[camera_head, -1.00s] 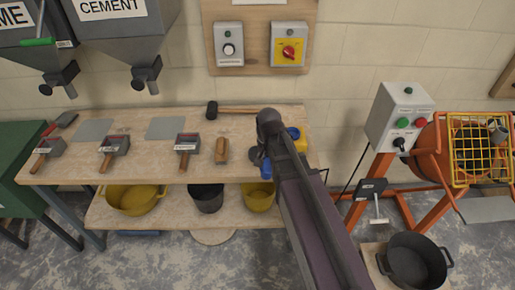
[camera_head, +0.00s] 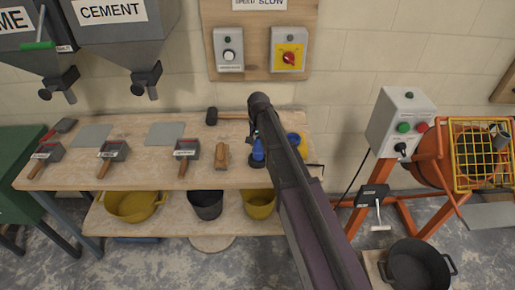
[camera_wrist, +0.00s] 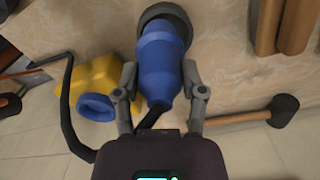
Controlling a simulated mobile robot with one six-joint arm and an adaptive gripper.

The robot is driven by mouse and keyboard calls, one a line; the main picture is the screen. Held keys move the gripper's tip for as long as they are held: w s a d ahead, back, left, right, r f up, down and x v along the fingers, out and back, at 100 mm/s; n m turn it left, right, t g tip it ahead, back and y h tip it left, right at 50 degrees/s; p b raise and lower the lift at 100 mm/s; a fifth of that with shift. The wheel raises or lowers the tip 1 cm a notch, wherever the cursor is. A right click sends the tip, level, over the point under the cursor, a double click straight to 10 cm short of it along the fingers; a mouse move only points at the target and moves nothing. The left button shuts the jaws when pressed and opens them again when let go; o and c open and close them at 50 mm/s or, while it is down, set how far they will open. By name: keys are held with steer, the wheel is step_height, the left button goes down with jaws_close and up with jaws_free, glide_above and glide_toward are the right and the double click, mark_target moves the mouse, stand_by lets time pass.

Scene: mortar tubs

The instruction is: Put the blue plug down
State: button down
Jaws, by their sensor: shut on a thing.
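The blue plug (camera_wrist: 160,65) sits between the two fingers of my gripper (camera_wrist: 160,78) in the wrist view, with a dark grey collar at its far end and a black cable at its near end. My gripper is shut on it. In the head view the blue plug (camera_head: 258,151) is roughly upright at the right part of the workbench (camera_head: 130,127), near its front edge. My arm hides most of the gripper there. I cannot tell whether the plug touches the bench top.
A yellow connector with a blue ring (camera_wrist: 97,88) and black cable lies beside the plug. A mallet (camera_wrist: 284,110) lies at the wall side. A wooden-handled brush (camera_head: 222,155) and several labelled scoops stand to the left. Tubs fill the lower shelf.

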mark_target(257, 147)
steer(key=shift+w+a, duration=0.1)
steer(key=shift+w, duration=0.35)
steer(key=shift+w+f+b, duration=0.25)
steer(key=shift+f+b, duration=0.05)
steer(key=shift+s+f+b, duration=0.1)
steer(key=shift+f+b, duration=1.4)
steer(key=shift+f, duration=0.05)
steer(key=shift+f, duration=0.1)
steer(key=shift+c, duration=0.8)
jaws_free()
step_height(257, 147, up, 12)
steer(key=p, duration=1.2)
